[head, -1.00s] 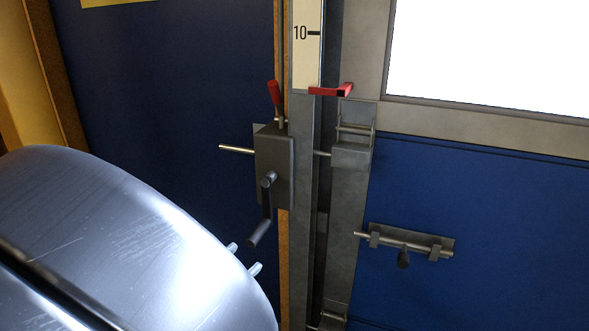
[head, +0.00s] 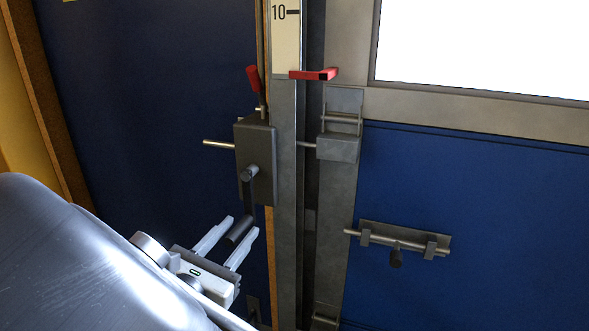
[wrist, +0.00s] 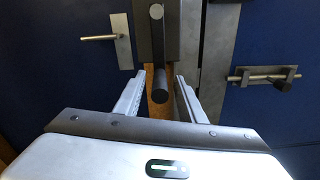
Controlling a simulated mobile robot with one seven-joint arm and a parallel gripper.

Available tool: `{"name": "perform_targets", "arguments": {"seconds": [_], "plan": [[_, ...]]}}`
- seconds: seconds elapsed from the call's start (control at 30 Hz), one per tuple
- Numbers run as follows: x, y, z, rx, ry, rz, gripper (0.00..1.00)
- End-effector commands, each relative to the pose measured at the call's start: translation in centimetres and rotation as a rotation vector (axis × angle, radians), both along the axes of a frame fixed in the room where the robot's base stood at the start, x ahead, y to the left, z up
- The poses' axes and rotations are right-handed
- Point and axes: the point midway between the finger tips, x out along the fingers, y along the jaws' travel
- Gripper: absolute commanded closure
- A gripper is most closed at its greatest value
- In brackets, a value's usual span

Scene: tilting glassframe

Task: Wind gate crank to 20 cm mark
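The crank (head: 251,186) hangs down from a dark gearbox (head: 257,143) on the post, with its black cylindrical handle (head: 238,230) at the bottom. In the wrist view the handle (wrist: 160,88) points toward me between the two fingers. My gripper (head: 233,228) is open, one finger on each side of the handle; I see gaps, so it is not closed on it. A white scale (head: 286,45) with a "10" mark runs up the post. A red pointer (head: 314,75) sits at the scale's lower end, below the 10. The 20 mark is out of view.
A red-handled lever (head: 253,79) rises from the gearbox top, and a metal rod (head: 218,143) sticks out left. A bolt latch (head: 402,241) is on the blue panel at right. A bright window frame (head: 480,110) is above it.

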Motion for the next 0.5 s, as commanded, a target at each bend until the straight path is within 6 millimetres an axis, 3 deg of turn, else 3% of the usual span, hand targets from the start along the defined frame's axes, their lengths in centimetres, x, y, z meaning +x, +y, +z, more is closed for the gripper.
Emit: {"name": "perform_targets", "arguments": {"seconds": [0.2, 0.5], "plan": [[3.0, -1.0, -0.1, 0.0, -0.001, -0.001, 0.64], [4.0, -1.3, 0.0, 0.0, 0.0, 0.0, 0.64]]}}
